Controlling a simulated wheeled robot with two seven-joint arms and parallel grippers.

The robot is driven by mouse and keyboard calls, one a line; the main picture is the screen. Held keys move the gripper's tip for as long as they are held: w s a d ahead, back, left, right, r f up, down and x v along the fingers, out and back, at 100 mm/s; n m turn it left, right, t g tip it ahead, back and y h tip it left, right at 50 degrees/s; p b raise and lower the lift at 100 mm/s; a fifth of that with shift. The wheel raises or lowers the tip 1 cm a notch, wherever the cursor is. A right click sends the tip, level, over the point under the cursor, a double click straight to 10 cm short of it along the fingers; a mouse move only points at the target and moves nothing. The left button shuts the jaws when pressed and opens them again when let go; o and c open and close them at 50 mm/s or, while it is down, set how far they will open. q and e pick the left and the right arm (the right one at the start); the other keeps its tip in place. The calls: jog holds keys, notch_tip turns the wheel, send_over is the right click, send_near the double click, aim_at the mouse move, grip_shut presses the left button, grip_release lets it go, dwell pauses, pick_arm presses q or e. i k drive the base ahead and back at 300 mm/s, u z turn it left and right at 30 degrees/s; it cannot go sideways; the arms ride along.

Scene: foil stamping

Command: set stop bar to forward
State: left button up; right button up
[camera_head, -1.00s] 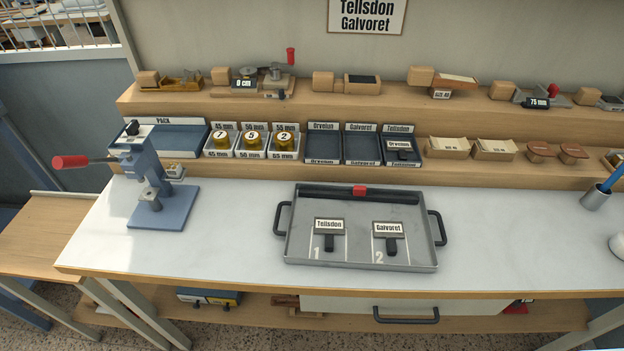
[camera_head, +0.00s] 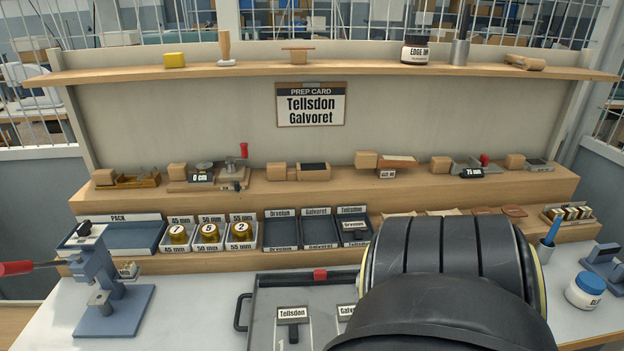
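A grey metal tray (camera_head: 264,302) lies on the white bench in the lower middle. A dark bar (camera_head: 283,279) with a red block (camera_head: 320,275) runs along its back edge; this looks like the stop bar. A Tellsdon plate (camera_head: 292,313) lies in the tray's left part, with a Galvoret plate (camera_head: 346,312) partly visible to its right. A large black rounded arm part of mine covers the tray's right side and the bar's right end. Neither gripper shows.
A blue press (camera_head: 108,290) with a red-tipped lever stands at the left. The prep card (camera_head: 311,104) hangs on the back wall. Stepped wooden shelves hold several bins and tools. A white glue jar (camera_head: 584,291) stands at the right.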

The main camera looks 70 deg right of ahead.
aim_at(320, 278)
jog(key=k, duration=0.5)
jog(key=z, duration=0.7)
